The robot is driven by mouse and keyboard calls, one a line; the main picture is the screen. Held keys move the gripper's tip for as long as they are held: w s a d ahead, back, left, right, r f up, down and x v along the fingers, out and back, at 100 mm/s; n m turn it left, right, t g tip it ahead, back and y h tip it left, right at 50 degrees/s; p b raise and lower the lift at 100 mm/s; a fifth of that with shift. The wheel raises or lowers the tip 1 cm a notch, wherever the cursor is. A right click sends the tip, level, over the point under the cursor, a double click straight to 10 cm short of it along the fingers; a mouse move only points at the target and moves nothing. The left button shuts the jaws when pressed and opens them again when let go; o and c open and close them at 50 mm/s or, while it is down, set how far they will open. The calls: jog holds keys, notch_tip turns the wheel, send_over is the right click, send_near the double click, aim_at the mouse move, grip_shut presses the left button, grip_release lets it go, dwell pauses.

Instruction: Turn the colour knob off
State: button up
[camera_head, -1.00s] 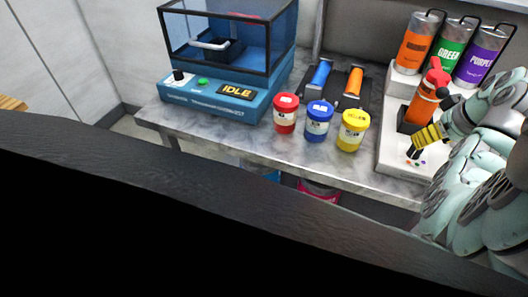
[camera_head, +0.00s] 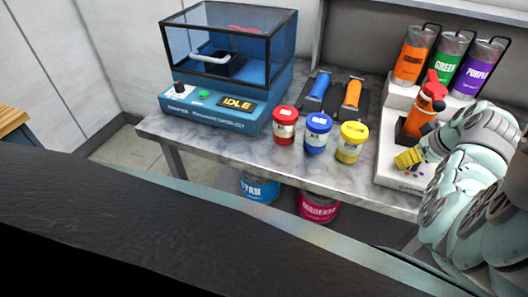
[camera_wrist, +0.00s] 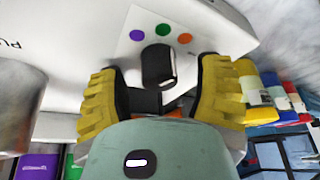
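The colour knob (camera_wrist: 158,66) is a black knob with a white line on its right side. In the wrist view it stands on a white panel below purple, green and orange dots. My gripper (camera_wrist: 160,85) is open, with its yellow fingers apart on either side of the knob and a visible gap on both sides. In the head view my gripper (camera_head: 409,158) is at the front of the white dispenser stand (camera_head: 389,166) and hides the knob there. Only some coloured dots show beside it.
Orange (camera_head: 414,55), green (camera_head: 449,60) and purple (camera_head: 480,68) canisters and a red-topped orange bottle (camera_head: 424,115) are on the stand. Red (camera_head: 284,127), blue (camera_head: 317,135) and yellow (camera_head: 351,145) jars stand left of it. A blue machine (camera_head: 215,117) reads IDLE.

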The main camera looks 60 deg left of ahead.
grip_shut()
dwell(0.3)
jog(key=shift+m, duration=0.3)
jog(key=m+t+h+b, duration=0.1)
jog(key=m, duration=0.3)
jog(key=shift+s+f, duration=0.1)
jog(key=shift+f, duration=0.05)
jog(key=shift+m+t+h+b, duration=0.55)
jog(key=shift+m+t+h, duration=0.05)
jog(key=shift+m, duration=1)
grip_release()
